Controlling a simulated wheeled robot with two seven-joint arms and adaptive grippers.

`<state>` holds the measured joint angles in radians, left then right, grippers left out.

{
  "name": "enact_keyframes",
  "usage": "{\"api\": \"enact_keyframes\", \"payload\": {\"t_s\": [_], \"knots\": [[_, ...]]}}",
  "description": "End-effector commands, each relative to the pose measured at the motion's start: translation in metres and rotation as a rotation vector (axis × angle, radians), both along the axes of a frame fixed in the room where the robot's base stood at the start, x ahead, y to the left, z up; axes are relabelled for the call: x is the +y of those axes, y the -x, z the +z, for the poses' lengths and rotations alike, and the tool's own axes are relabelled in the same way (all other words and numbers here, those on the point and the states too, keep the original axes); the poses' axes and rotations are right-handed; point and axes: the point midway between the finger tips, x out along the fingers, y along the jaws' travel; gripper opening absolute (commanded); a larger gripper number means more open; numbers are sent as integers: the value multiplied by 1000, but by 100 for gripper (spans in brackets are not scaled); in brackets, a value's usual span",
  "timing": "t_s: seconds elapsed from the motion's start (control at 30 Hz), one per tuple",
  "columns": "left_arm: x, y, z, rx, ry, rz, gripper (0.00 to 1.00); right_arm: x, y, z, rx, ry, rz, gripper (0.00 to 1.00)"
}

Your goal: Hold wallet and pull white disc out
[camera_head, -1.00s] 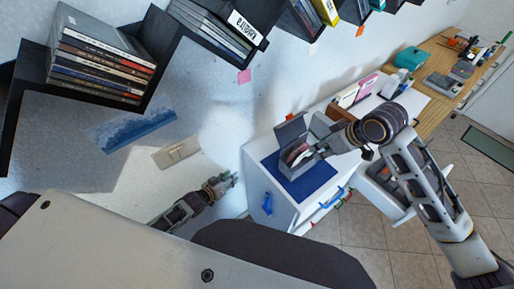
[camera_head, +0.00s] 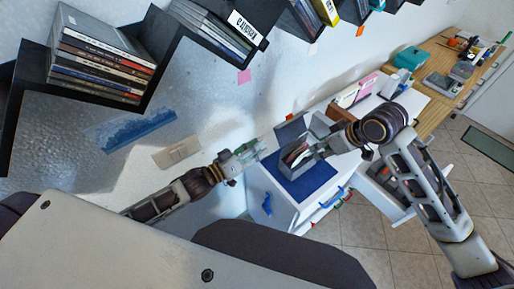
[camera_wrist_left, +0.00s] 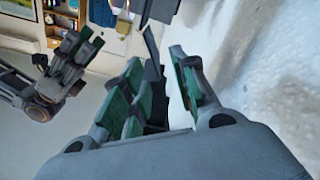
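The dark disc wallet (camera_head: 297,153) stands on a blue mat (camera_head: 309,188) on the white cabinet, with disc edges showing in it. I cannot single out the white disc. My left gripper (camera_head: 259,148) is at the cabinet's left edge, left of the wallet and apart from it. In the left wrist view its green-padded fingers (camera_wrist_left: 163,88) are spread. A dark panel shows beyond and between them; I cannot tell if it is the wallet. My right gripper (camera_head: 321,150) is at the wallet's right side; its fingertips are too small to judge contact or grip.
Dark shelves (camera_head: 155,62) with disc cases run along the wall above. Tiled floor lies at right.

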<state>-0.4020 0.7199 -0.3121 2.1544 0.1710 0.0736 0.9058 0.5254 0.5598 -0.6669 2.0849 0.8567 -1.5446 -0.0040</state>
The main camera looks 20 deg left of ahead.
Motion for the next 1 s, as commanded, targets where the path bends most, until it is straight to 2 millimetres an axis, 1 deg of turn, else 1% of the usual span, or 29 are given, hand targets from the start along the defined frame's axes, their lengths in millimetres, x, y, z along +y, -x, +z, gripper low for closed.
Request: {"api": "enact_keyframes", "payload": {"t_s": [0.03,0.17,0.57,0.77,1.0], "knots": [[-3,2,5,-3,7,-8,29,0,0,0,0,0,0,36],[-5,4,10,-6,18,-15,29,0,0,0,0,0,0,36],[-6,3,10,-7,17,-15,29,0,0,0,0,0,0,36],[-8,-1,10,-7,17,-14,29,0,0,0,0,0,0,36],[-15,-11,10,-8,17,-13,29,0,0,0,0,0,0,36]]}}
